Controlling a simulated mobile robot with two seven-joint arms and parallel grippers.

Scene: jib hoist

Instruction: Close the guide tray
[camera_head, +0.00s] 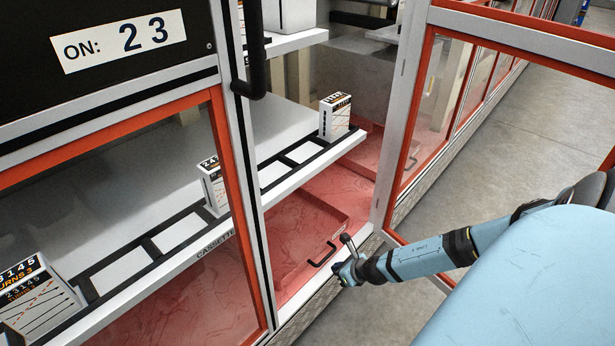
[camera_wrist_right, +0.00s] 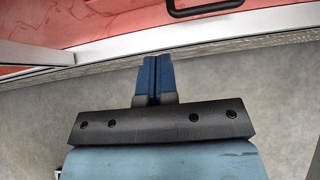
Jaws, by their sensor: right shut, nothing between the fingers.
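The red guide tray (camera_head: 300,222) lies low in the cabinet, below the white cassette shelf. Its black bar handle (camera_head: 322,256) is on the side facing me. In the right wrist view the handle (camera_wrist_right: 206,10) shows at the top edge, above a red surface. My right gripper (camera_head: 344,270) is shut and empty, low by the cabinet sill, close to the handle but apart from it. In the right wrist view its blue fingers (camera_wrist_right: 155,62) are together, pointing toward the sill. How far the tray is pulled out is hard to tell. My left gripper is not in view.
The white shelf (camera_head: 285,172) holds several small boxes (camera_head: 336,116) above the tray. A white post (camera_head: 385,190) and a red-framed glass door (camera_head: 416,120) stand to the right. Grey floor (camera_head: 530,130) is free beyond. A black vertical handle (camera_head: 254,50) is above.

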